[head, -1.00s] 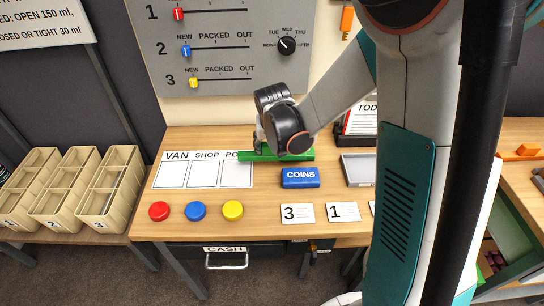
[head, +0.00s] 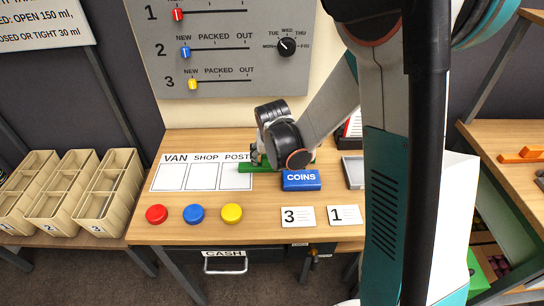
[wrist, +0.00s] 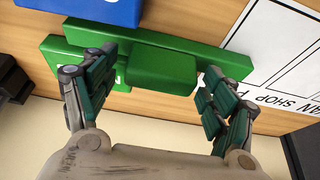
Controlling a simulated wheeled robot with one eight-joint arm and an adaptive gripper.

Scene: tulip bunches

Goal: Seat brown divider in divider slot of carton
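I cannot make out the brown divider or a carton with a divider slot in either view. My gripper (head: 256,160) is over the table at a green block (head: 262,167) with a long flat body and a shorter raised part. In the wrist view, the fingers of my gripper (wrist: 160,62) stand apart on either side of the raised part of the green block (wrist: 160,68). Small gaps seem to show between the fingers and that part. My arm hides much of the right side in the head view.
A blue COINS box (head: 301,181) lies close beside the green block. A VAN SHOP POST card (head: 202,178), red (head: 157,214), blue (head: 194,214) and yellow (head: 231,212) buttons and number cards (head: 298,216) lie on the table. Tan compartment bins (head: 105,230) stand left. An orange item (head: 522,155) lies right.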

